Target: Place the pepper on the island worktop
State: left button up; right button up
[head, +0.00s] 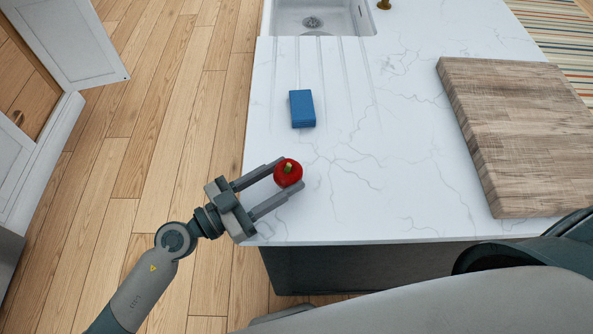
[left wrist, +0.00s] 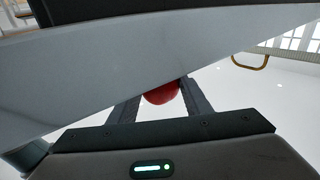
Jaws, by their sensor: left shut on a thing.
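In the head view, the pepper and fingers are over the near left corner of the white marble island worktop (head: 360,190). I cannot tell whether the pepper touches the worktop. In the left wrist view, part of the pepper (left wrist: 161,93) shows between the two fingers, with its upper part hidden behind a pale slanted surface. My right gripper is not in view.
A blue block (head: 302,108) lies on the worktop beyond the pepper. A wooden board (head: 520,130) lies on the right. A sink (head: 315,18) is at the back. A white cabinet door (head: 70,40) stands open at left. The worktop between pepper and board is clear.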

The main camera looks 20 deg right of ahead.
aim_at(297, 169)
pick_arm(q)
jog(key=x, duration=0.4)
jog(key=shift+p, duration=0.3)
jog(key=shift+f+b, duration=0.55)
jog(key=shift+f, duration=0.35)
jog(key=shift+a+r, duration=0.1)
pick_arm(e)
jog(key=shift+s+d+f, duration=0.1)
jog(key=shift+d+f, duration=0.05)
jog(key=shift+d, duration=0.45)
pick_arm(q)
jog(key=o, duration=1.1)
jog(key=shift+c, duration=0.2)
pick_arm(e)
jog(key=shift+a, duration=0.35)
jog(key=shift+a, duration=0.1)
